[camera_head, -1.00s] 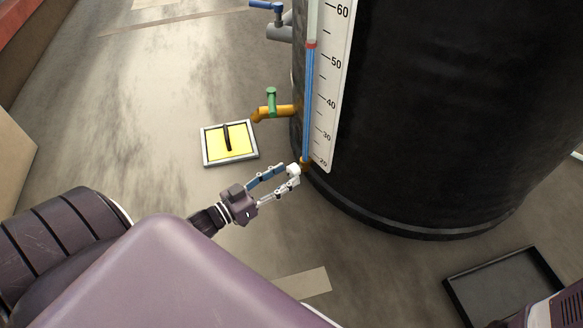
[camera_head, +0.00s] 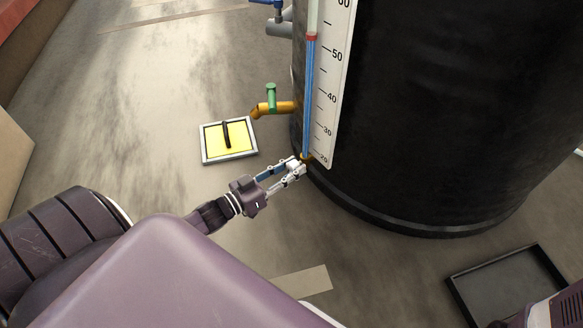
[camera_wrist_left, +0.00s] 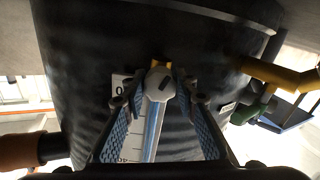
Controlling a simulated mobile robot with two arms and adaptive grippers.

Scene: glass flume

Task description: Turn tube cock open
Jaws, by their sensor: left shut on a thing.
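The tube cock (camera_wrist_left: 160,84) is a pale grey-white knob at the foot of the level tube (camera_head: 308,100) on the black tank. In the head view it is mostly hidden by my fingertips. My left gripper (camera_head: 295,168) is at the foot of the tube, shut on the cock. In the left wrist view its two mesh-patterned fingers stand on either side of the pale knob, and the tube with blue liquid runs down between them. Whether the cock is open or closed I cannot tell. My right gripper is not in view.
The black tank (camera_head: 440,110) fills the right side, with a white numbered scale (camera_head: 333,105) beside the tube. A brass tap with a green handle (camera_head: 271,97) sticks out above my gripper. A yellow framed panel (camera_head: 215,145) and a dark tray (camera_head: 455,292) lie on the floor.

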